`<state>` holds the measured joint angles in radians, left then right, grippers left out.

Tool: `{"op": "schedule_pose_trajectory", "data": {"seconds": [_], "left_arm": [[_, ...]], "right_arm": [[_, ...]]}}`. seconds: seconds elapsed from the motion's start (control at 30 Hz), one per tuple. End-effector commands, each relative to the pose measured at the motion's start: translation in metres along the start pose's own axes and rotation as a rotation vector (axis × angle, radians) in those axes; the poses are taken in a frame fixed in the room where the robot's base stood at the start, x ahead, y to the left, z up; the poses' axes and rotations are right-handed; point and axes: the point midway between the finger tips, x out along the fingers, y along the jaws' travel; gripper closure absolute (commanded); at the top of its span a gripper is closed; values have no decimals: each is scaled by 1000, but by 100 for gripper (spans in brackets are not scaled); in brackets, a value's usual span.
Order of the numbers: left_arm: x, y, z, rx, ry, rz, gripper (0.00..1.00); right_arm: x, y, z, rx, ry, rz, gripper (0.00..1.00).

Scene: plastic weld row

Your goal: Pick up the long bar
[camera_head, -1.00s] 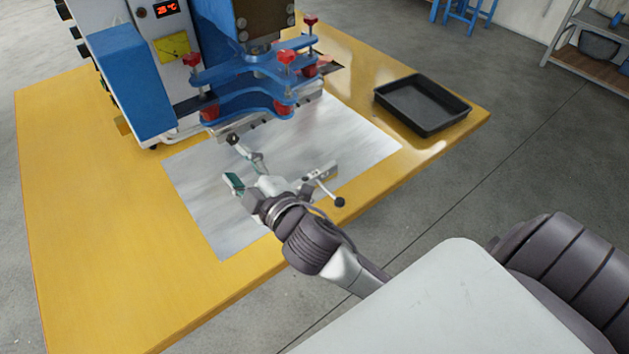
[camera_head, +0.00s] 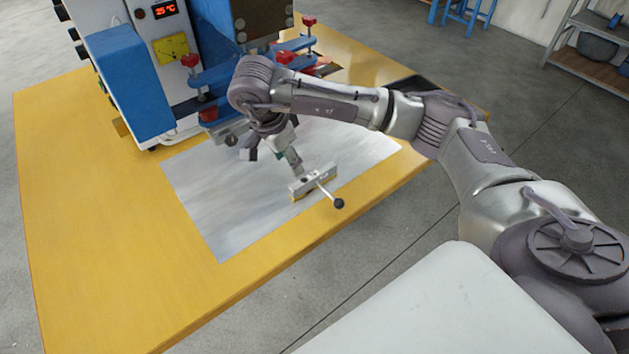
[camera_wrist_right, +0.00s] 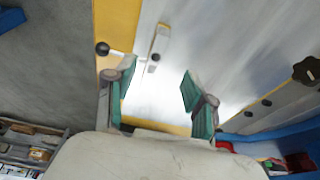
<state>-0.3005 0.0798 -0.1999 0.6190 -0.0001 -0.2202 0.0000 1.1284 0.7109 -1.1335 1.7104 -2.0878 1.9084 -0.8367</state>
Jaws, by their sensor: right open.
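A short pale metal bar (camera_head: 313,183) with a thin side lever ending in a black ball knob (camera_head: 338,203) lies on the silvery sheet (camera_head: 225,215); the right wrist view also shows the bar (camera_wrist_right: 158,48). A longer metal rail with black knobs (camera_wrist_right: 270,100) runs along the machine's front edge in the right wrist view. I cannot tell for certain which is the long bar. My right gripper (camera_head: 270,157) is open and empty above the sheet, between the machine and the short bar. Its teal-padded fingers (camera_wrist_right: 157,86) are apart, with only the sheet between them. My left gripper is out of view.
The blue and white machine (camera_head: 145,75) with red-knobbed clamps stands at the back of the yellow table (camera_head: 90,230). My right arm covers most of the black tray (camera_head: 415,83). The table's left side is clear.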

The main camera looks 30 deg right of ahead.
Motion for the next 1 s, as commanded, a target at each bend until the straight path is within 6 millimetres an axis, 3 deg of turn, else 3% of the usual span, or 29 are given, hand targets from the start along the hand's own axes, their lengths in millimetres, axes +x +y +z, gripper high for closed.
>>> {"op": "schedule_pose_trajectory", "data": {"seconds": [0.03,0.17,0.5,0.83,1.0], "left_arm": [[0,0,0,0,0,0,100],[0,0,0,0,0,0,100],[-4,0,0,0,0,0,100],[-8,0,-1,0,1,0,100],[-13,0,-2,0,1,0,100]], "right_arm": [[-5,-1,-19,15,65,9,46],[-5,1,-40,29,140,30,46],[57,4,-49,30,141,34,46],[85,5,-52,29,139,33,46],[112,5,-56,30,139,33,46]]}}
